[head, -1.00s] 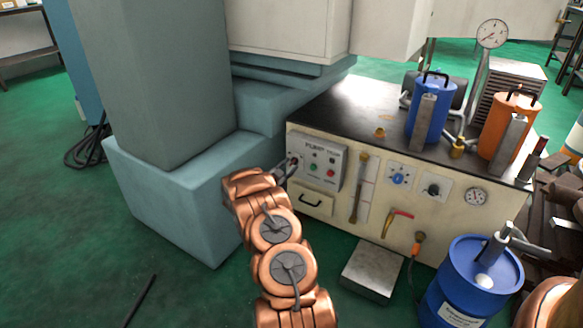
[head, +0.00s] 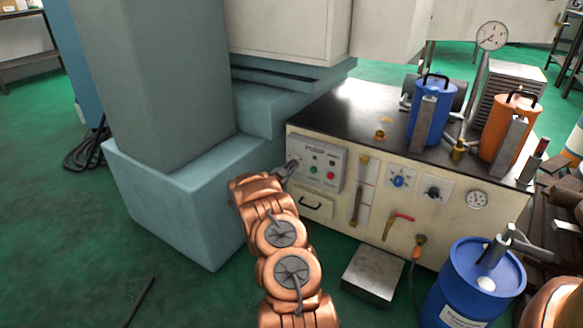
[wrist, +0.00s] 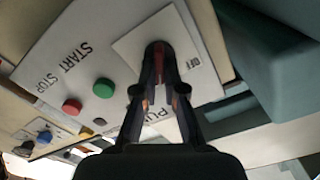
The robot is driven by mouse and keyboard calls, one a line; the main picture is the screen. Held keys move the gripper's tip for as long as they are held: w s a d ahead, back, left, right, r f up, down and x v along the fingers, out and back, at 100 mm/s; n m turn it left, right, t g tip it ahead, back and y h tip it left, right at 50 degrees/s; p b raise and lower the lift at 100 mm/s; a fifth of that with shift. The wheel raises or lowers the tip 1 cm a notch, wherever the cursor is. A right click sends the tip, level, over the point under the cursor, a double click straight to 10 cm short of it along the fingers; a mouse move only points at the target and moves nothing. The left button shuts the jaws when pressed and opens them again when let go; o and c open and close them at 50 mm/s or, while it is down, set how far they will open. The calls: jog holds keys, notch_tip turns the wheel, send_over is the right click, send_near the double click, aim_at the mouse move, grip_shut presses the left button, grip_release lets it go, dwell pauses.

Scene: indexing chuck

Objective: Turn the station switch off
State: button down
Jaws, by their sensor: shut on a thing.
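The station switch sits on a white plate (wrist: 133,50) at the upper left of the pump control panel (head: 330,172). In the wrist view the red switch lever (wrist: 158,60) shows between my fingers, and an OFF label is printed to its right. My gripper (wrist: 159,48) is shut on the lever. In the head view my gripper (head: 288,169) reaches the panel's left edge and hides most of the switch. The lever's exact angle is hard to tell.
Red (wrist: 72,106) and green (wrist: 103,88) buttons marked START and STOP are beside the switch. A teal machine base (head: 175,190) stands close to the left of the arm. A blue drum (head: 470,285) and a metal block (head: 373,275) stand at the right.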

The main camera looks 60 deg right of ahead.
jog(key=shift+n+p, duration=0.3)
jog(key=shift+p, duration=0.2)
jog(key=shift+w+n+p, duration=0.15)
jog(key=shift+n+p, duration=0.9)
jog(key=shift+n, duration=0.8)
jog(key=shift+w+n+p, duration=0.15)
jog(key=shift+n+p, duration=0.95)
jog(key=shift+n, duration=0.8)
jog(key=shift+w+n+p, duration=0.15)
jog(key=shift+n+p, duration=0.9)
jog(key=shift+n, duration=0.8)
jog(key=c, duration=1.3)
grip_release()
jog(key=shift+o, duration=0.2)
